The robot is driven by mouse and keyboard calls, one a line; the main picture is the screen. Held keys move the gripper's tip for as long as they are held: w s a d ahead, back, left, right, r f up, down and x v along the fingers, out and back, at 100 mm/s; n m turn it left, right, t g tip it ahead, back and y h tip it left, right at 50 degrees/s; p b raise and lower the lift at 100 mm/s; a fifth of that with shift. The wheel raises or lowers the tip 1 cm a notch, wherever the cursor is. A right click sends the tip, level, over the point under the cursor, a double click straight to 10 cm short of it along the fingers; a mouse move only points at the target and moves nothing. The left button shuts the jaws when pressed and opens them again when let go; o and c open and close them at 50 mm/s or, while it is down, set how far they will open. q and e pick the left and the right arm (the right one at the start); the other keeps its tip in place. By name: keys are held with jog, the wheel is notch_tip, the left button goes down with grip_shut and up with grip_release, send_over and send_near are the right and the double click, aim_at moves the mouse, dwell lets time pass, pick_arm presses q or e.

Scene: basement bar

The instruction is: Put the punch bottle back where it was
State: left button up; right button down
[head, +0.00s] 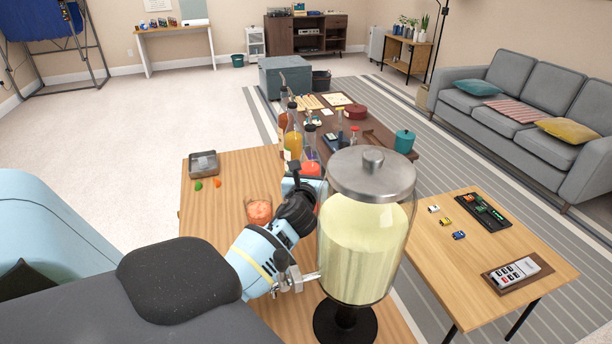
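A clear-necked bottle of red liquid, apparently the punch bottle (310,167), stands upright at the bar counter (205,225), just left of a large glass drink dispenser (362,245). My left gripper (303,184) is at this bottle, with its blue and black wrist in front of the lower part. The wrist and the dispenser hide the fingertips and the bottle's base, so I cannot tell whether the fingers are closed on it. An orange-yellow bottle (292,140) and a darker orange bottle (283,125) stand behind it. My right gripper is out of view.
The dispenser, with a metal lid and black foot, crowds the right side of my wrist. A glass of reddish contents (258,210) stands close on the left. A grey tin (203,163) and green and orange pieces lie farther left. The counter's left part is mostly clear.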

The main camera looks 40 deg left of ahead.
pick_arm(q)
jog(key=v, duration=1.1)
jog(key=shift+p, duration=0.35)
jog(key=shift+d, duration=0.1)
